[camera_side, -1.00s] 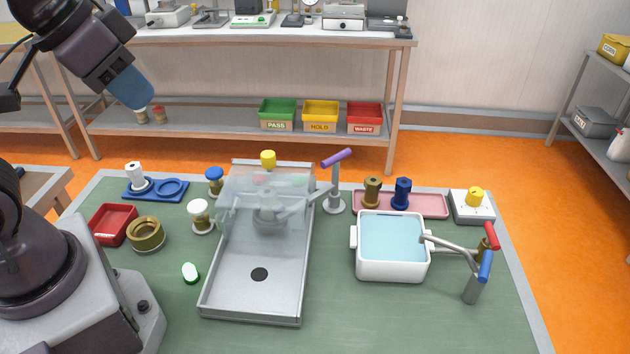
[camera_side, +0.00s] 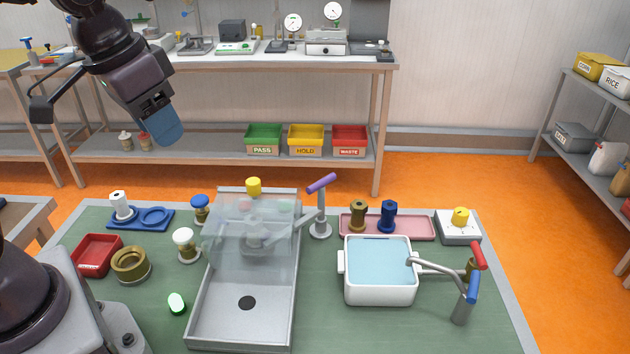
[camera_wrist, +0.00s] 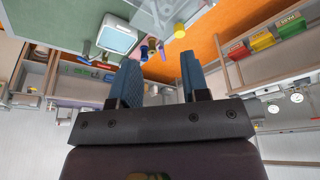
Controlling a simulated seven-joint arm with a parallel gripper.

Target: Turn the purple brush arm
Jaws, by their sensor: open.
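The purple brush arm (camera_side: 321,183) is a short purple bar on top of a grey post with a round foot, at the right rim of a metal tray (camera_side: 268,318). A grey rod runs from the post into a clear cover (camera_side: 228,240) over the tray's back half, toward a round grey part seen dimly through it. My gripper (camera_side: 170,140) is high at the upper left, well above and apart from the purple bar. In the wrist view its two blue fingers (camera_wrist: 158,82) stand apart with nothing between them.
A yellow knob (camera_side: 254,185) tops the tray's back edge. To the right are a pink tray (camera_side: 415,226) with brass and blue pieces, a white basin (camera_side: 380,293) of blue liquid, and a tap with red and blue handles. Blue and white knobs stand left of the cover.

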